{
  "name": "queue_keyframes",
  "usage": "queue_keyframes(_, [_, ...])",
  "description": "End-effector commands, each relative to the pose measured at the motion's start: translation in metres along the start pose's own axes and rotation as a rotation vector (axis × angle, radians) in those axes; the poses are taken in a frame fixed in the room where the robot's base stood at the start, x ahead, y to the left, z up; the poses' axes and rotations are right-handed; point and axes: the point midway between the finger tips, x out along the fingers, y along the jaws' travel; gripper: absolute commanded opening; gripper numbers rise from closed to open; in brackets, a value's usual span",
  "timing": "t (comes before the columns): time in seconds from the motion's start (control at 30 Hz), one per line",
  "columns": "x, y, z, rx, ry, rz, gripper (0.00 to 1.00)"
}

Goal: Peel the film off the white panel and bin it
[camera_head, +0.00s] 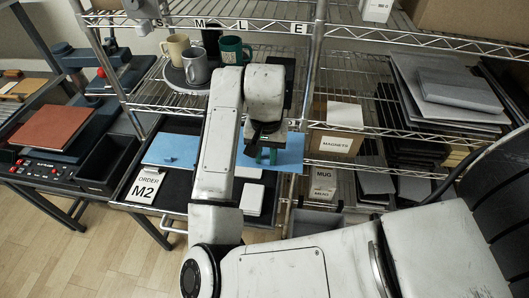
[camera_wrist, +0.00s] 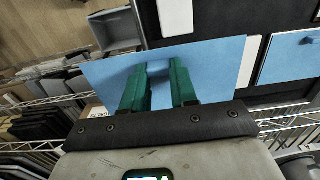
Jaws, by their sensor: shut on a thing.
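My gripper (camera_head: 265,155) has green fingers and is shut on a flat blue film sheet (camera_head: 289,148), held above the dark tray at its right edge. In the wrist view the film (camera_wrist: 215,62) spreads wide and flat beyond the fingers (camera_wrist: 158,78). A white panel (camera_head: 249,173) shows in part below the film in the head view; its edge (camera_wrist: 251,58) also shows in the wrist view. A grey open bin (camera_head: 318,222) stands right of the tray, and it shows at the upper left of the wrist view (camera_wrist: 116,30).
A second blue-covered panel (camera_head: 170,150) with a small dark-blue tab lies left in the tray. A white slab (camera_head: 253,199) lies at the tray's front. Mugs (camera_head: 195,66) stand on a wire shelf (camera_head: 275,53) above. A MAGNETS box (camera_head: 337,144) stands behind the bin.

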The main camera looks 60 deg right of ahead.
Motion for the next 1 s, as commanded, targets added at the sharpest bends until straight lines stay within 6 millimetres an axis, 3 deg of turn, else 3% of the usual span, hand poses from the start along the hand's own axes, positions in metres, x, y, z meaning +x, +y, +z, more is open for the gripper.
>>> queue_keyframes(1.0, [-0.044,-0.001,0.000,0.001,0.000,-0.002,0.00])
